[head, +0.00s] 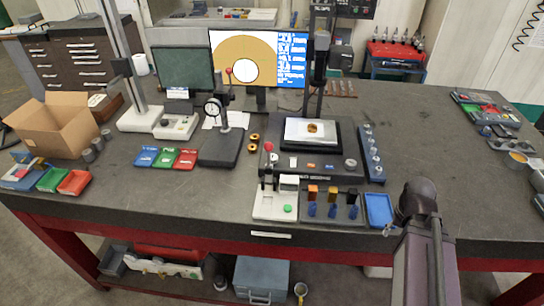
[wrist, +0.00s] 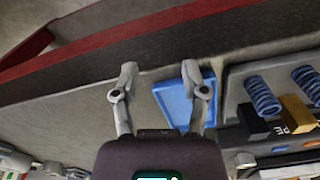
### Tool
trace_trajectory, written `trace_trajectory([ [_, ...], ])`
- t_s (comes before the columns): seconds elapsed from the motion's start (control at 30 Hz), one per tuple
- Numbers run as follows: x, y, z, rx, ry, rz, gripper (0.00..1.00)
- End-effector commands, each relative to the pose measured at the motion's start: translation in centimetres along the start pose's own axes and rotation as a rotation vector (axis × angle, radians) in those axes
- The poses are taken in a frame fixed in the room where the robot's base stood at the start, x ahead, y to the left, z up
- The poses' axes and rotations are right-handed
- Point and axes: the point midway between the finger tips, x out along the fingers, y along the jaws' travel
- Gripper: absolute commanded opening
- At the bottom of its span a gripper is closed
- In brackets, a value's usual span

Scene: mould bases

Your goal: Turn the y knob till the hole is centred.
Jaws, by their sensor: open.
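The measuring machine (head: 338,173) stands right of centre on the bench, with a gold part (head: 315,128) on its bright stage (head: 297,139). A round grey knob (head: 351,163) is at the right of its base front; another pale knob (head: 274,159) is at the left. I cannot read which is y. The monitor (head: 287,58) shows a white round hole (head: 245,70) in a tan area, low in the picture. My gripper (head: 388,231) is at the bench's front edge, right of the machine. In the wrist view, my gripper (wrist: 158,70) is open and empty.
A blue tray (head: 379,222) lies beside my gripper and also shows in the wrist view (wrist: 170,100). Blue springs (head: 332,211) and small blocks stand left of it. A blue rack (head: 372,154) borders the machine's right side.

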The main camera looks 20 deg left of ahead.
Motion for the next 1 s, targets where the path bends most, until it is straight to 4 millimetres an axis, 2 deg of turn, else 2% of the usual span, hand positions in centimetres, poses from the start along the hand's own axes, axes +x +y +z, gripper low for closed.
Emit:
trace_trajectory([
  [0.1,0.0,0.0,0.0,0.000,0.000,0.000,0.57],
  [0.2,-0.1,-0.1,-0.1,-0.004,0.000,0.000,0.87],
  [0.23,-0.1,-0.1,-0.2,-0.008,0.000,0.000,0.90],
  [0.4,-0.9,-1.2,-1.4,-0.078,0.000,0.000,0.90],
  [0.53,-2.2,-3.8,-3.5,-0.207,0.000,0.000,0.90],
  [0.67,-3.9,-7.0,-6.2,-0.394,0.000,0.000,0.90],
  [0.77,-5.4,-10.3,-8.4,-0.568,0.001,0.000,0.90],
  [1.0,-9.0,-19.6,-13.1,-1.014,0.001,0.000,0.90],
])
